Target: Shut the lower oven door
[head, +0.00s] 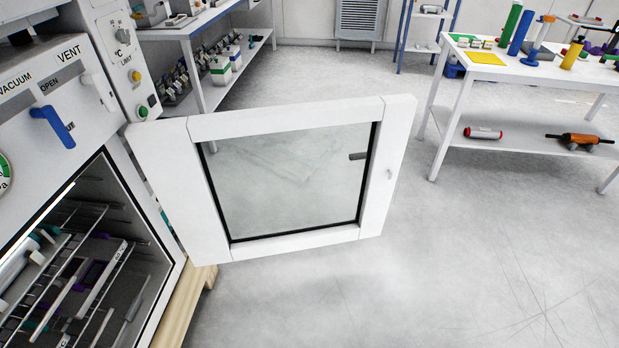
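The oven door (288,124) is a white frame around a glass pane, in the middle of the head view. It stands wide open, swung out from the oven (70,130) at the left. Its hinged side is at the left, beside the oven's opening. A small dark piece shows at the right side of the pane, and a small latch part (389,174) is on the right stile. The oven chamber (85,260) is exposed, with wire racks and small items inside. Only one oven door is in view. My gripper is not in view.
A white table (455,90) with coloured cylinders and a lower shelf stands at the right. A shelf unit (200,35) with bottles stands behind the door. A wooden base (190,300) shows under the oven. The grey floor in front and right of the door is clear.

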